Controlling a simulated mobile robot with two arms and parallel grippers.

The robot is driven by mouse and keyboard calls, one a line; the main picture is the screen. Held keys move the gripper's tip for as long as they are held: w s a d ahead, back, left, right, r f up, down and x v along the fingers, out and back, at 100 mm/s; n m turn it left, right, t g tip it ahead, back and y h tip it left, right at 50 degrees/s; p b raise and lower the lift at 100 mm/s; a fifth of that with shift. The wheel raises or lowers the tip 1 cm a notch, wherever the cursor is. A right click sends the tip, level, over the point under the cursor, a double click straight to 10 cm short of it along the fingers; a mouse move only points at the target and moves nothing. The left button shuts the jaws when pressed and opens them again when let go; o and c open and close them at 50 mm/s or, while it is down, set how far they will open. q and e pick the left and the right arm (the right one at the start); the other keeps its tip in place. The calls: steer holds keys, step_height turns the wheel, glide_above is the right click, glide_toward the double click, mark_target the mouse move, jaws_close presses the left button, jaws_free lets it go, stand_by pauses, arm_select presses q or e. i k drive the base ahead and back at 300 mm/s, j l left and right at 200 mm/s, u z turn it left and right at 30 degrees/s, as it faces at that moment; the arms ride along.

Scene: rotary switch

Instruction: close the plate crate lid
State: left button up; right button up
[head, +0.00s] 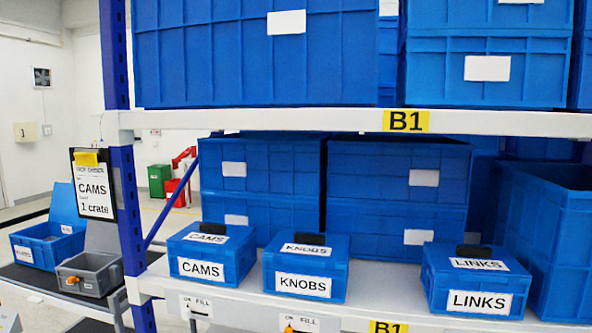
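No crate in view carries a readable "plate" label. On the dark bench at the left, a blue crate (42,252) stands with its blue lid (66,206) raised at the back. In front of it to the right, a grey crate (88,275) also has its grey lid (103,238) standing up. An orange part shows on the grey crate's front left. The labels on the blue crate are too small to read, so I cannot tell which is the plate crate. Neither of my grippers shows in the head view.
A blue upright (129,210) stands right of the bench. The white shelf (385,291) bears shut crates marked CAMS (201,269), KNOBS (304,286) and LINKS (477,300). Large blue bins (398,190) stand behind. A CAMS order sheet (93,192) hangs at the left.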

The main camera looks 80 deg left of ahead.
mark_target(64, 207)
steer(key=u, duration=0.4)
steer(key=j+u, duration=0.15)
steer(key=u, duration=0.3)
steer(key=j+u, duration=0.1)
steer(key=u, duration=0.3)
steer(key=k+j+u, duration=0.1)
steer(key=u, duration=0.75)
steer(key=j+u, duration=0.1)
steer(key=u, duration=0.35)
steer(key=i+j+u, duration=0.15)
steer(key=j+u, duration=0.25)
steer(key=i+j+u, duration=0.15)
steer(key=u, duration=0.25)
steer(key=i+j+u, duration=0.15)
steer(key=u, duration=0.25)
steer(key=i, duration=0.05)
